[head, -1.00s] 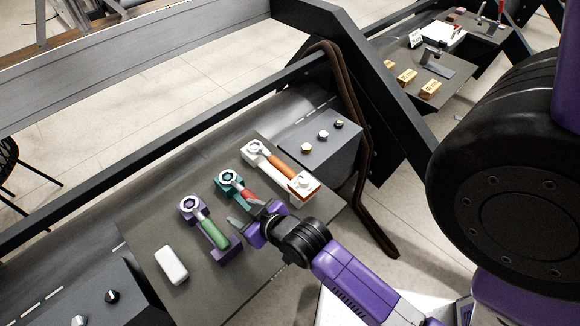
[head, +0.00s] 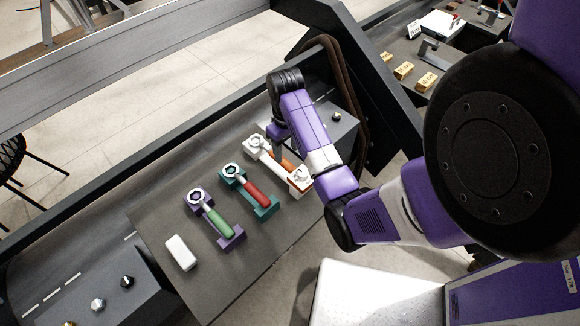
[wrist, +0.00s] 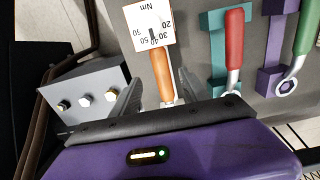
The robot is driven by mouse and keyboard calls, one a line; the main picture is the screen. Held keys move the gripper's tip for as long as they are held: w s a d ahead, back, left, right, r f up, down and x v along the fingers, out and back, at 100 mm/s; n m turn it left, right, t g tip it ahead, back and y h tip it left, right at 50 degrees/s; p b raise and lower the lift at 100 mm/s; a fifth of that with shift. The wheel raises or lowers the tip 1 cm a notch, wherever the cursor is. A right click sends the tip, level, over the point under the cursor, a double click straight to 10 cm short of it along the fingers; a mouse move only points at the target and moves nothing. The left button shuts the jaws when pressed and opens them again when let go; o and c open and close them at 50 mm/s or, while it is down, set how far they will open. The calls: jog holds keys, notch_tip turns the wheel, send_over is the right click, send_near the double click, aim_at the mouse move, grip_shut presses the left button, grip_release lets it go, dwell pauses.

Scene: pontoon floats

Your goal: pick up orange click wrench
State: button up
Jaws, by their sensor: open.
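The orange click wrench (head: 287,159) lies in a white cradle (head: 258,152) at the right end of the wrench row in the head view. Its orange handle (wrist: 163,75) shows in the wrist view, running between my fingertips. A white plate with an Nm scale (wrist: 150,27) is at the handle's far end there. My gripper (wrist: 160,93) is open and empty, one finger on each side of the handle. In the head view my wrist hangs over the wrench and hides part of it; the height gap cannot be told.
A red-handled wrench (head: 252,191) in a teal cradle and a green-handled one (head: 217,222) in a purple cradle lie to the left. A white block (head: 180,253) is left of them. A grey box with several knobs (wrist: 84,98) stands close to the left finger.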

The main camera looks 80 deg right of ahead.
aim_at(285, 162)
jog(key=f, duration=0.4)
jog(key=f+p, duration=0.1)
jog(key=f, duration=0.1)
jog(key=shift+w+f, duration=0.25)
jog(key=shift+f, duration=0.15)
jog(key=shift+c, duration=0.4)
grip_shut()
jog(key=shift+r, duration=0.1)
dwell(0.6)
